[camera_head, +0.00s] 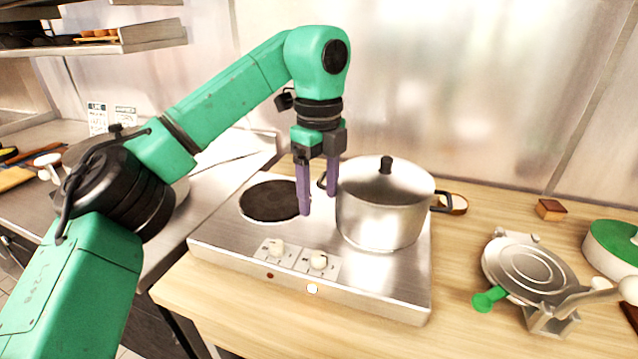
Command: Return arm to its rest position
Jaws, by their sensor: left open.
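My left arm, green with black joints, comes in from the left and reaches over the hot plate. Its left gripper (319,204) points down with two purple fingers spread apart and nothing between them. The gripper is beside a lidded steel pot (384,215), at the pot's left. The right finger overlaps the pot's left edge in the picture, and I cannot tell whether it touches. My right gripper is not in view.
The pot stands on the right of a steel two-burner hot plate (232,240); the left burner (270,201) is bare. A metal press with a green handle (530,272), a small wooden block (550,209) and a green-topped round item (612,243) are at the right. A shelf (150,32) hangs upper left.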

